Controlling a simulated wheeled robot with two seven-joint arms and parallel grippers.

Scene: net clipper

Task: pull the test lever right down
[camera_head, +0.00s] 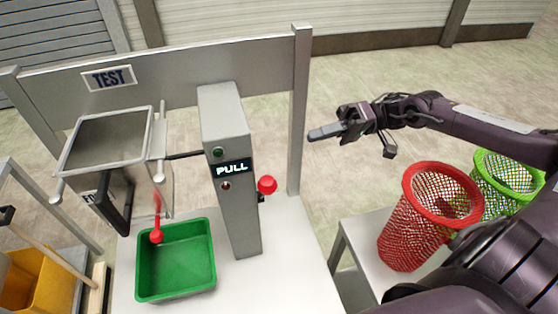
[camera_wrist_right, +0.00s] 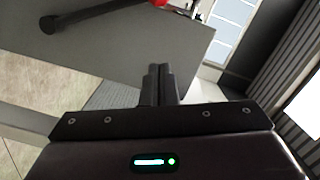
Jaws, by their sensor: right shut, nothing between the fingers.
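The test lever has a red knob (camera_head: 267,184) on the right side of the grey post (camera_head: 232,175) that carries a lit PULL sign. Its short dark arm is mostly hidden under the knob. In the right wrist view a dark rod (camera_wrist_right: 95,14) runs to a red end at the top edge. My right gripper (camera_head: 312,134) is shut and empty. It is above and to the right of the knob, apart from it, pointing left. Its closed fingers (camera_wrist_right: 158,72) show in the wrist view. My left gripper is not in view.
A green tray (camera_head: 139,285) sits left of the post, with a red ball-ended piece (camera_head: 156,238) above it. A TEST panel (camera_head: 200,80) and upright (camera_head: 299,110) stand behind. Red (camera_head: 410,235) and green (camera_head: 492,178) mesh baskets stand at right, below my right arm.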

